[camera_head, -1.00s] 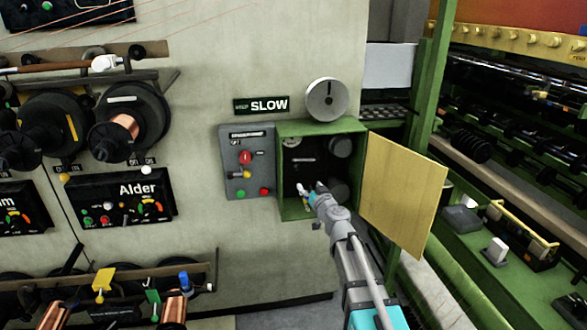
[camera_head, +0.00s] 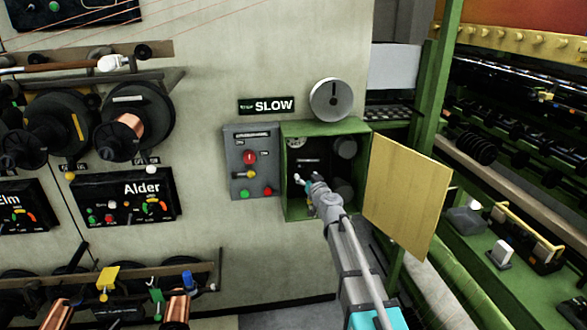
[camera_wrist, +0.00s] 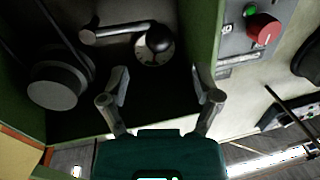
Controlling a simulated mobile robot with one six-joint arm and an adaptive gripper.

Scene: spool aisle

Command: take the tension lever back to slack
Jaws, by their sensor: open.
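The tension lever appears in the wrist view as a thin metal arm with a dark round knob (camera_wrist: 159,39) in front of a pale dial, inside the open green box (camera_head: 326,127). My gripper (camera_wrist: 160,85) is open, its two fingers spread at the box, with nothing between them. The knob is beyond the fingertips in the picture, roughly midway between them, and looks apart from them. In the head view my gripper (camera_head: 304,181) is at the box opening and covers part of the inside, so I cannot make out the lever clearly there.
A grey control panel (camera_head: 240,162) with a red knob (camera_wrist: 264,28) adjoins the box on the left. The yellow door (camera_head: 405,195) hangs open on the right. Dark round pulleys (camera_wrist: 54,84) sit inside the box. A SLOW sign (camera_head: 267,105) and a round disc (camera_head: 330,98) are above.

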